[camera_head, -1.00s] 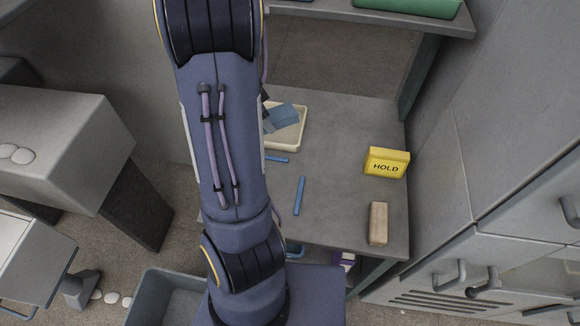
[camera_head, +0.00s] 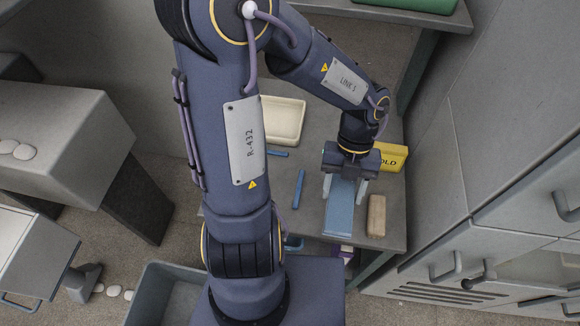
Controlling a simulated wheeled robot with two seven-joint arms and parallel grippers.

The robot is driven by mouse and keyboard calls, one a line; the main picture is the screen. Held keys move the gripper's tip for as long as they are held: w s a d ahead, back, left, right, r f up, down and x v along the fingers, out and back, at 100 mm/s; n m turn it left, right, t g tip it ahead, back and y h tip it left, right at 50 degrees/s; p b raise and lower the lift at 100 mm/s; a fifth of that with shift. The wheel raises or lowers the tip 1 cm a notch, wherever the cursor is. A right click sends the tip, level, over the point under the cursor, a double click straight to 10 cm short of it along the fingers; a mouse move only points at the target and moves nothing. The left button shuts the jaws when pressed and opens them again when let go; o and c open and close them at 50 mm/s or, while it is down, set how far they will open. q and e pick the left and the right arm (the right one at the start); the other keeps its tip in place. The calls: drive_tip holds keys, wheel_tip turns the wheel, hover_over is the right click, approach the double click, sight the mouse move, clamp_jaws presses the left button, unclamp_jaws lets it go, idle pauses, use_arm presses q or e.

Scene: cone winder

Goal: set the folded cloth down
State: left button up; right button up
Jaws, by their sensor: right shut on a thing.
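The folded cloth (camera_head: 341,214) is a flat light-blue slab over the front right part of the grey bench (camera_head: 318,151). My right gripper (camera_head: 344,190) points down and is shut on the cloth, with a pale finger along each side. The cloth's near end lies close to the bench's front edge. I cannot tell whether its underside touches the bench top. My left gripper is not in view.
A wooden block (camera_head: 376,216) stands close to the right of the cloth. The yellow HOLD block (camera_head: 393,158) is behind it, partly hidden by my gripper. Blue strips (camera_head: 299,189) lie to the left. A cream tray (camera_head: 284,120) at the back left looks empty.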

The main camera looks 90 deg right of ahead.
drive_tip(key=s+d+f, duration=0.1)
drive_tip(key=d+f, duration=0.1)
drive_tip(key=d, duration=0.1)
drive_tip(key=s+d+f, duration=0.1)
drive_tip(key=d+f, duration=0.2)
drive_tip(key=s+d+f, duration=0.1)
drive_tip(key=d+f, duration=0.1)
drive_tip(key=d, duration=0.1)
drive_tip(key=shift+s+d+f+b, duration=0.15)
drive_tip(key=shift+d+f+b, duration=0.2)
drive_tip(key=shift+f, duration=0.05)
drive_tip(key=shift+d+f, duration=0.15)
drive_tip(key=shift+f, duration=0.1)
drive_tip(key=shift+s+d+f+p, duration=0.15)
drive_tip(key=shift+f+p, duration=0.15)
drive_tip(key=shift+f, duration=1.35)
drive_tip(key=shift+f, duration=0.1)
drive_tip(key=o, duration=1)
